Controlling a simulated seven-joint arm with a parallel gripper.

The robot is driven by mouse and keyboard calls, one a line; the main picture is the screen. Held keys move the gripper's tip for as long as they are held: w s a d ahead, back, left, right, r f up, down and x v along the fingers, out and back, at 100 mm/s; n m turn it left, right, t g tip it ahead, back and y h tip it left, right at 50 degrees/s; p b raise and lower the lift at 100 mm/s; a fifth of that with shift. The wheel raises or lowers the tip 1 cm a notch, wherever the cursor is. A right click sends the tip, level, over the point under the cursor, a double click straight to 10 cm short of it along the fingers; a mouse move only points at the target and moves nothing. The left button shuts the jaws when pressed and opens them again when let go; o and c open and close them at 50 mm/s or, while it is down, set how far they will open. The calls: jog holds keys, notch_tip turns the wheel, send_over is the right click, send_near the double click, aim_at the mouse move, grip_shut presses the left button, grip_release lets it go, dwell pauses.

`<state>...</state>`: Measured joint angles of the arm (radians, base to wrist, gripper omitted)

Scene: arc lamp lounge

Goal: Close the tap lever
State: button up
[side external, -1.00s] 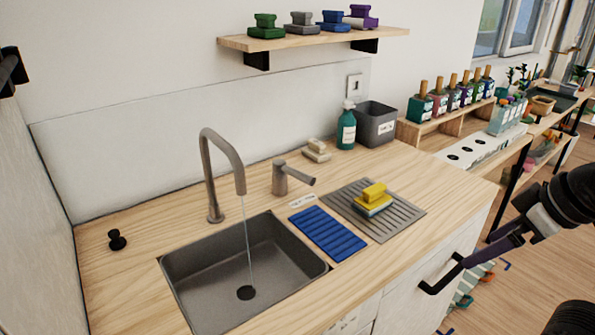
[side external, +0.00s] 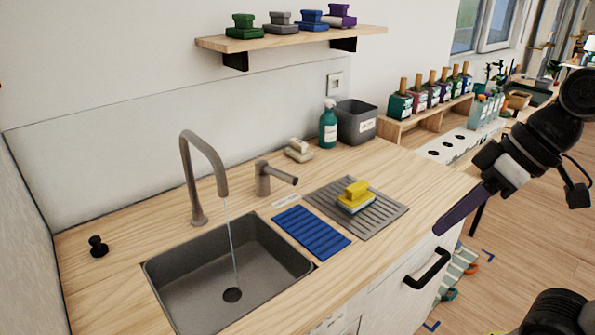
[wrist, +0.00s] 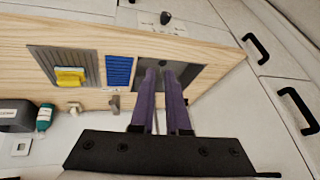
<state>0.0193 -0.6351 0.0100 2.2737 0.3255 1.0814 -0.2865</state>
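The grey tap spout (side external: 205,155) arches over the sink (side external: 185,275), and a thin stream of water (side external: 231,245) runs from it to the drain. My gripper (side external: 437,232) is off the counter's right front edge, well away from the lever. In the wrist view my gripper's (wrist: 162,70) two purple fingers stand apart with a narrow, empty gap.
A blue ribbed mat (side external: 310,232) and a grey drying rack (side external: 385,221) with a yellow-topped sponge (side external: 354,195) lie right of the sink. Soap (side external: 299,151), a green bottle (side external: 328,126) and a grey bin (side external: 357,122) stand behind. A shelf (side external: 290,39) hangs above.

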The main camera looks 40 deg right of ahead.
jog(key=w+a+r+y, duration=0.1)
jog(key=w, duration=0.1)
jog(key=w+a+r+y, duration=0.1)
jog(key=w+r, duration=0.1)
jog(key=w, duration=0.1)
jog(key=w+a+r+y, duration=0.1)
jog(key=w+r, duration=0.1)
jog(key=shift+w+a+g, duration=0.2)
jog(key=shift+w+g, duration=0.2)
grip_shut()
jog(key=w+d+r+y, duration=0.1)
jog(key=w+r+y, duration=0.25)
jog(key=w, duration=1.05)
jog(key=w+d+f+m+t+y, duration=0.2)
jog(key=w+d+f+y, duration=0.25)
jog(key=w+d, duration=0.65)
jog(key=w+d+f+m+t, duration=0.2)
jog(key=w+d+f+m, duration=0.15)
jog(key=d+f, duration=0.5)
jog(key=w+d+f+m+t, duration=0.15)
jog(key=w+d+f, duration=0.3)
jog(key=f, duration=0.65)
send_near(277, 173)
jog(key=shift+w+a+f+h, duration=0.15)
jog(key=shift+w+a+f, duration=0.05)
jog(key=shift+w+a, duration=0.45)
jog(key=shift+w+a+f+h, duration=0.15)
jog(key=shift+w+a+f, duration=0.1)
jog(key=shift+w+a, duration=0.4)
